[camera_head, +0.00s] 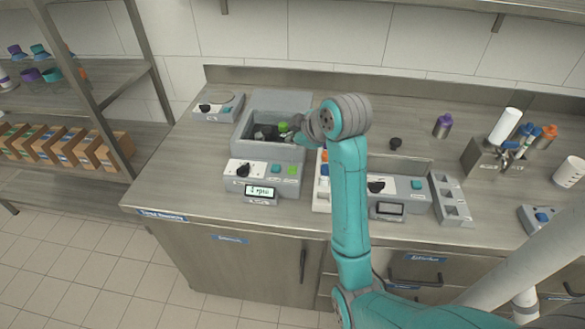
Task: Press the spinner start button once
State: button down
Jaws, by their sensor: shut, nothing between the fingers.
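The spinner (238,137) is a grey box with an open top on the counter. Its white front panel has a black knob (243,170), a small teal button (276,168) and a green button (293,170). Which button is the start button I cannot read. A lit display (260,192) sits below, its text too small to read surely. My gripper (268,133) is shut and empty, over or in the spinner's opening, behind the panel and apart from the buttons. A green thing (283,127) shows beside it. My arm hides the right part of the opening.
A small device (217,106) with a black knob stands at the back left. A purple-capped bottle (442,126) and a grey holder (450,199) are farther right. Shelves with boxes stand left.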

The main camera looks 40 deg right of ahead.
aim_at(293, 170)
jog(key=shift+f, duration=3.75)
jog(key=shift+f, duration=0.9)
jog(key=shift+r, duration=0.9)
jog(key=shift+r, duration=2.5)
